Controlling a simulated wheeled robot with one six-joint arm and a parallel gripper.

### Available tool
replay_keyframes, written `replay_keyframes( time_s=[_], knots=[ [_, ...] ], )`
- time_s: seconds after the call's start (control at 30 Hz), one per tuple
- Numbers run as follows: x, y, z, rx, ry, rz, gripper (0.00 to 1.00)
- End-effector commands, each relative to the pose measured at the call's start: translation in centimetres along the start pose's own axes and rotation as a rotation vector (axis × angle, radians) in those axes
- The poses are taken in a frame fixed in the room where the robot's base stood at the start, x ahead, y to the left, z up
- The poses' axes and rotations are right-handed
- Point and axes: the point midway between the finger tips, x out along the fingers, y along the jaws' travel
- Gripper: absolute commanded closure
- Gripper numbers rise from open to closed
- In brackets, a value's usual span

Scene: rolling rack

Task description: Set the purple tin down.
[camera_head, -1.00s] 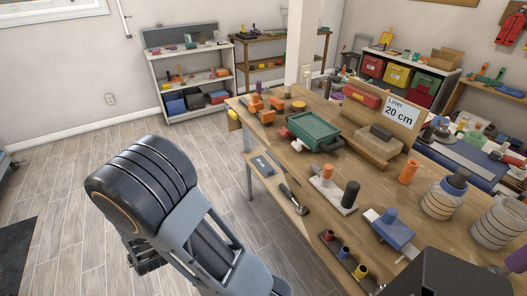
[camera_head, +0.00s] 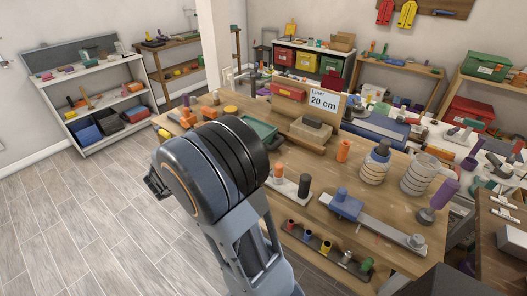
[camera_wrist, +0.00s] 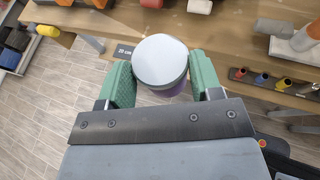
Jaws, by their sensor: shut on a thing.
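The purple tin (camera_wrist: 172,90) is in the wrist view, with a round pale grey top facing the camera and a strip of purple side below it. My gripper (camera_wrist: 161,80) has green fingers on both sides of the tin and is shut on it. The tin appears held over the floor beside the workbench edge. In the head view my arm hides the tin, and only a dark bit of my gripper (camera_head: 156,187) shows at the left of the arm.
The wooden workbench (camera_head: 290,215) carries a green tray (camera_head: 262,128), a "Liner 20 cm" sign (camera_head: 323,102), striped jars and a blue-ended tool (camera_head: 345,203). A white shelf rack (camera_head: 105,115) stands at the left wall. Floor at left is clear.

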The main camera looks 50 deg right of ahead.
Motion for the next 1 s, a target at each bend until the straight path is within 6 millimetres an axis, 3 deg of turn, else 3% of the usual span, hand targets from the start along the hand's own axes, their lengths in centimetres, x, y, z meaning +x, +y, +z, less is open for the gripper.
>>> replay_keyframes(
  time_s=[0.03,0.1,0.33,0.53,0.83,1.0],
  knots=[
    [0.3,-1.8,2.2,0.044,-0.002,-0.095,0.68],
    [0.7,-4.3,4.0,0.096,-0.002,-0.224,0.68],
    [0.2,-10.0,7.0,0.213,-0.002,-0.518,0.68],
    [1.8,-12.5,7.4,0.244,-0.001,-0.605,0.68],
    [9.2,-16.0,6.9,0.246,0.000,-0.608,0.68],
    [12.2,-16.8,4.7,0.244,0.000,-0.604,0.68]
  ],
)
